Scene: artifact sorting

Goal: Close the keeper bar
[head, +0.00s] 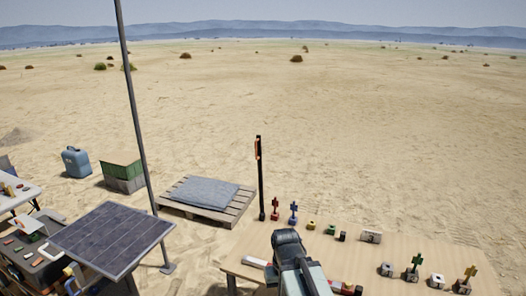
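My arm (292,259) rises from the bottom edge of the head view over the left part of the wooden table (400,255). The fingers of my gripper do not show. A pale bar-like piece with a red end (257,262) lies at the table's left, beside my arm. I cannot tell whether it is the keeper bar or part of it. The table area behind and below my arm is hidden.
A solar panel (113,237) and a pallet (232,210) are left. The table's middle is mostly clear.

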